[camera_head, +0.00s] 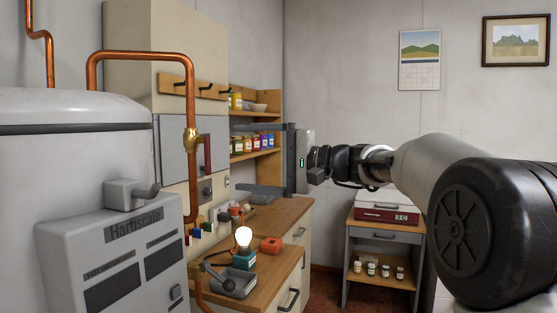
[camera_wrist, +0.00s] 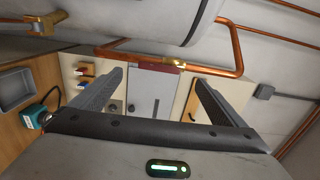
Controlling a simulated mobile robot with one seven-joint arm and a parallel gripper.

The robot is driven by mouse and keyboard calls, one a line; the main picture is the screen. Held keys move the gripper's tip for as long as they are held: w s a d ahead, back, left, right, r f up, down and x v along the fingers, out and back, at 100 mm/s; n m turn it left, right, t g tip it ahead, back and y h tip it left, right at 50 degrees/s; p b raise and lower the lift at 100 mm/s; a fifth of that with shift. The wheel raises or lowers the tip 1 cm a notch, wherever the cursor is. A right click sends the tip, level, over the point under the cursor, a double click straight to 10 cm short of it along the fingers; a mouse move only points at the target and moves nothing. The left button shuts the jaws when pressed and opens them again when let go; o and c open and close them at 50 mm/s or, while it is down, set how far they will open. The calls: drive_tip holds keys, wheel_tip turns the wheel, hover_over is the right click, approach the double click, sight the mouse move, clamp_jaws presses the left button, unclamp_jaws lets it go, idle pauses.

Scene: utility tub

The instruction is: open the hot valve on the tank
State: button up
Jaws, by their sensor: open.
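The tank (camera_head: 70,150) is a large white cylinder at the left of the head view; its rounded side also shows at the top of the wrist view (camera_wrist: 140,20). A copper pipe bends over from it and drops down. A brass valve (camera_head: 191,140) sits on this pipe, with a red handle (camera_head: 208,155) beside it. In the wrist view the brass valve (camera_wrist: 178,63) and red handle (camera_wrist: 158,67) lie ahead, between the finger directions. My gripper (camera_head: 236,158) is open and empty, to the right of the valve and apart from it. Whether the valve is open cannot be told.
A grey panel (camera_head: 175,155) stands behind the pipe. Shelves with jars (camera_head: 262,141) stand behind my fingers.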

drive_tip(key=v, duration=0.8)
drive_tip(key=shift+a, duration=0.1)
